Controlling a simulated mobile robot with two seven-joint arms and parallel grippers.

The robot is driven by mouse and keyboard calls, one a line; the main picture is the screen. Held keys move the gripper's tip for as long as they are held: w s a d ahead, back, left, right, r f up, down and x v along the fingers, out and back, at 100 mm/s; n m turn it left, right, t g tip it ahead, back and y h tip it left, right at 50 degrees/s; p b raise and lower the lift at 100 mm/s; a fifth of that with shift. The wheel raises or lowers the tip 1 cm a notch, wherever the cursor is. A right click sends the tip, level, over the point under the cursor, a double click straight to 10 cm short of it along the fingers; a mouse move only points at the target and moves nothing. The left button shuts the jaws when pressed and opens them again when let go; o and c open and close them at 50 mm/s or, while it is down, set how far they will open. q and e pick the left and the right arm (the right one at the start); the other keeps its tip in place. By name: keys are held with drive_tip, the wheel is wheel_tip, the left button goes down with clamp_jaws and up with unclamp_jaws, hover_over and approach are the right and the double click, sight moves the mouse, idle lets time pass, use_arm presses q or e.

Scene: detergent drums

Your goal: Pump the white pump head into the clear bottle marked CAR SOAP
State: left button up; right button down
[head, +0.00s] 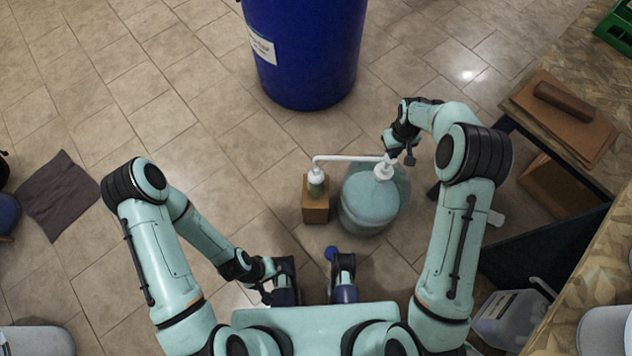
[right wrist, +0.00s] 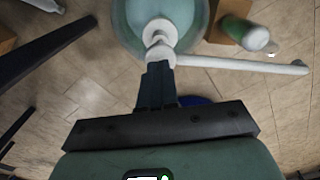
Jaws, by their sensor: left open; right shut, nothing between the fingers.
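A clear drum of pale blue liquid (head: 370,200) stands on the floor, with the white pump head (head: 384,170) on top. It also shows in the right wrist view (right wrist: 160,32). Its long white spout (head: 345,158) points left, its end above a small bottle with green in it (head: 316,181). The bottle stands on a wooden block (head: 315,208); its marking is too small to read. My right gripper (head: 394,154) is shut and empty, its fingertips at the top of the pump head; contact is unclear. My left gripper (head: 268,290) is open and empty, low near my base.
A big blue barrel (head: 305,50) stands behind the drum. A table with a brown board (head: 565,118) runs along the right. A dark mat (head: 58,195) lies at left. The floor left of the block is clear.

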drive_tip(key=shift+f+b, duration=1.35)
drive_tip(key=shift+f, duration=0.65)
drive_tip(key=shift+f+b, duration=0.6)
drive_tip(key=shift+f, duration=0.35)
drive_tip(key=shift+r+p, duration=1.05)
drive_tip(key=shift+r, duration=0.65)
drive_tip(key=shift+r+p, duration=0.8)
drive_tip(key=shift+r, duration=0.45)
wheel_tip(320, 180, up, 6)
drive_tip(key=p, duration=0.4)
